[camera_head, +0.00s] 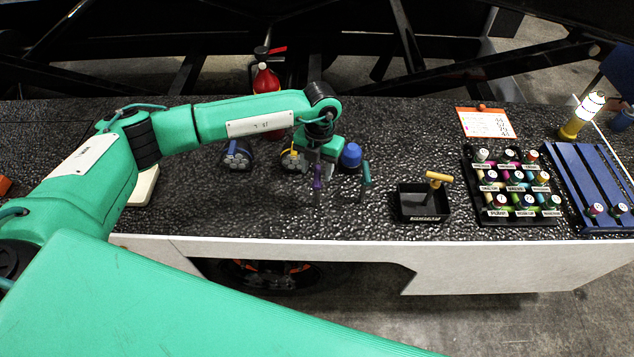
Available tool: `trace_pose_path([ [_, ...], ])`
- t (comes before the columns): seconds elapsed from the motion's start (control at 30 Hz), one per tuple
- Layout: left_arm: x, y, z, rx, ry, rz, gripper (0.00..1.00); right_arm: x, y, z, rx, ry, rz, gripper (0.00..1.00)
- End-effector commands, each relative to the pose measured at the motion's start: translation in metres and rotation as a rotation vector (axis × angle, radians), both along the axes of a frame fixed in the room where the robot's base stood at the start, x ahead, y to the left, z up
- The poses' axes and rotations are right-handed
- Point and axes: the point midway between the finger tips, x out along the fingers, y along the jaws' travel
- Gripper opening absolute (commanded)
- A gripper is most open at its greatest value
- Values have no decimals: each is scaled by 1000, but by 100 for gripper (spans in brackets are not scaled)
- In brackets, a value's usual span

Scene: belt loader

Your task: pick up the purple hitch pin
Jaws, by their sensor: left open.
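The purple hitch pin (317,180) stands upright on the black pebbled deck, near the middle of the view. My left gripper (322,162) is open, pointing down over the pin; its jaws are small and dark here, and I cannot tell whether they touch the pin or surround its top. A teal-green pin (365,182) stands just right of it. A yellow-handled pin (437,179) stands in a small black tray (412,214) farther right. My right gripper is not in view.
A blue-capped item (351,155), a yellow-marked connector (293,161) and a blue connector (237,156) sit close around the gripper. A red bottle (265,80) is behind. A rack of labelled caps (487,216) and a blue slotted tray (577,170) stand right. The deck's front edge is near.

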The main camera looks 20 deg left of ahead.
Motion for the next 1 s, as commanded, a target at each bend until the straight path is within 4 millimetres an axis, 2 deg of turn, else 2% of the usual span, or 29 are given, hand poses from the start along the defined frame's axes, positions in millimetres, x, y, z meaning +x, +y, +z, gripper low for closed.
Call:
trace_pose_path([
  [0.27,-3,-1,-16,-1,1,-1,49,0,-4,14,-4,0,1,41],
  [0.43,-6,-2,-37,-1,3,-1,49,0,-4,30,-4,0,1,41],
  [0.6,-8,-2,-57,-2,0,-2,49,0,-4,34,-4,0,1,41],
  [0.87,-8,-2,-61,-2,-1,-2,49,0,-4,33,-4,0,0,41],
  [1.0,-8,-2,-60,-2,-1,-2,22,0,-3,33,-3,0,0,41],
])
